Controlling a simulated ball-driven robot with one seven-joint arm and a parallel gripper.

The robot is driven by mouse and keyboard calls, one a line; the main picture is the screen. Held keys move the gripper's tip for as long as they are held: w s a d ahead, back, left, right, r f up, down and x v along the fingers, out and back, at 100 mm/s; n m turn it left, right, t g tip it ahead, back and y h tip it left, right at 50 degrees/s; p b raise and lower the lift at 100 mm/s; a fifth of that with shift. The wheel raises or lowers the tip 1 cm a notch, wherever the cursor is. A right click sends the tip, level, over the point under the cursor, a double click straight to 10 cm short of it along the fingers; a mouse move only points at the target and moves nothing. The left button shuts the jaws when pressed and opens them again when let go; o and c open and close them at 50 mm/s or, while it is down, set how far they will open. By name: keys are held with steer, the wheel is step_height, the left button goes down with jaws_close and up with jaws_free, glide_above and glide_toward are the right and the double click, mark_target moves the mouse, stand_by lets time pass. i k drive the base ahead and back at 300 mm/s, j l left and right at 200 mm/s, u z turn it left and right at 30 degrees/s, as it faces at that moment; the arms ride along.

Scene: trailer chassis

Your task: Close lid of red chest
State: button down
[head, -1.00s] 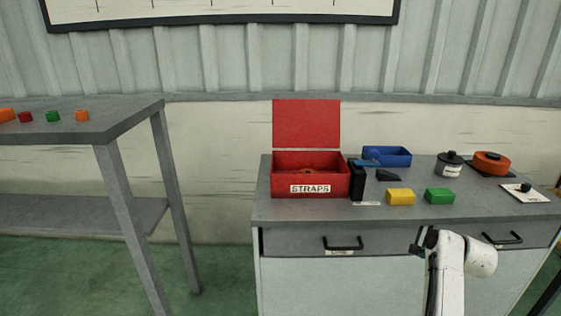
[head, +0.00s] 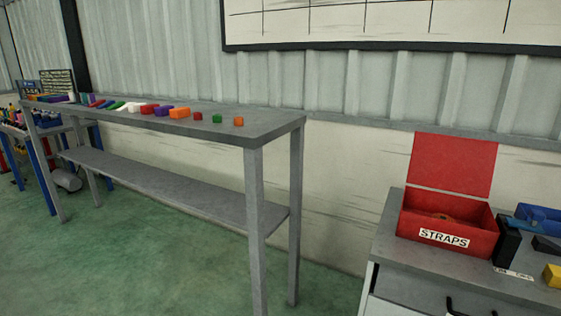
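The red chest (head: 447,237) stands on the left end of the grey cabinet top, at the right of the head view. Its front carries a white label reading STRAPS. Its red lid (head: 452,164) is open and stands upright at the back. Something orange-brown lies inside the chest, only partly visible. My gripper and arm are not in the head view now.
The grey cabinet (head: 388,253) also bears a black block (head: 507,243), a blue bin (head: 540,217) and a yellow block (head: 553,275). A long grey table (head: 270,133) with several coloured blocks runs along the wall to the left. Green floor in front of it is open.

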mark_target(465, 166)
steer(key=i+l+z, duration=0.1)
steer(key=l+z, duration=0.4)
steer(key=i+l+z, duration=0.1)
steer(key=l+z, duration=0.2)
steer(key=z, duration=0.15)
steer(key=i+l+z, duration=0.2)
steer(key=z, duration=0.3)
steer(key=i+l+z, duration=0.3)
steer(key=z, duration=0.15)
steer(key=i+l+z, duration=0.2)
steer(key=z, duration=0.3)
steer(key=i+l+z, duration=0.15)
steer(key=i+z, duration=0.65)
steer(key=i, duration=0.15)
steer(key=i+u, duration=0.4)
steer(key=i, duration=0.15)
steer(key=l, duration=0.05)
